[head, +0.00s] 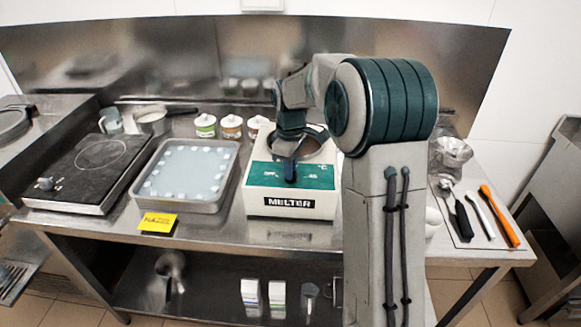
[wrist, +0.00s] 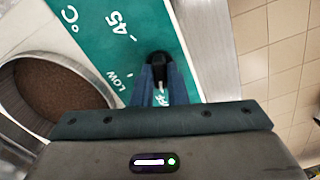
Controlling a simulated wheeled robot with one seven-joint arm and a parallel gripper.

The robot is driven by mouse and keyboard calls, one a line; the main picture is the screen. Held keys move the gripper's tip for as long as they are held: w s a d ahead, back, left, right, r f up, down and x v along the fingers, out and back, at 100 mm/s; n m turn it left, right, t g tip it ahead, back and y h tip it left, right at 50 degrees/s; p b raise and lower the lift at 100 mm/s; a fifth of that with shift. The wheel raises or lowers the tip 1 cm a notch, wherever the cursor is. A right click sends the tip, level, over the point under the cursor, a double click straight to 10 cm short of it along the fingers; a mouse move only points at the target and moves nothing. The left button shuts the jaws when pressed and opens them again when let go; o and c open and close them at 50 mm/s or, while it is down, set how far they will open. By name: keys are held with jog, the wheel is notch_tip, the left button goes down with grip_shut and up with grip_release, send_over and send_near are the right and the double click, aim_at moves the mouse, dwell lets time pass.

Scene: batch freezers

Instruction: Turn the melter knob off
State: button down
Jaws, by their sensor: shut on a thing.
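The melter (head: 258,203) is a white box with a green top panel on the steel table; its front label reads MELTER. The wrist view shows its green panel (wrist: 95,25) with °C, 45, LOW and a partly covered mark. The black melter knob (wrist: 158,58) stands on this panel near its edge. My gripper (wrist: 158,76) points down at the panel, with its two blue fingers closed on the knob, one on each side. In the head view my gripper (head: 290,178) is over the front of the panel and hides the knob. The knob's setting cannot be read clearly.
The melter's round pot (wrist: 60,95) of brown contents lies beside the panel. A steel tray (head: 160,201) and an induction hob (head: 65,190) are to the left. Several lidded jars stand behind. Spatulas (head: 497,215) lie at the right. My arm hides the table right of the melter.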

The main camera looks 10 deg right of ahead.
jog(key=shift+w+r, duration=0.1)
jog(key=shift+r, duration=0.05)
jog(key=c, duration=1.4)
grip_release()
jog(key=shift+c, duration=0.2)
notch_tip(320, 180, up, 14)
jog(key=shift+b, duration=0.4)
jog(key=s+f+m+t, duration=0.1)
jog(key=s+f+m, duration=0.2)
jog(key=s, duration=0.6)
jog(key=s+f+m+t, duration=0.1)
jog(key=s+f+m, duration=0.2)
jog(key=s, duration=0.7)
jog(key=s+f+m+t, duration=0.1)
jog(key=s+f+m, duration=0.2)
jog(key=s, duration=0.6)
jog(key=shift+s+a+m, duration=0.15)
jog(key=shift+s+m, duration=0.1)
jog(key=shift+m, duration=0.55)
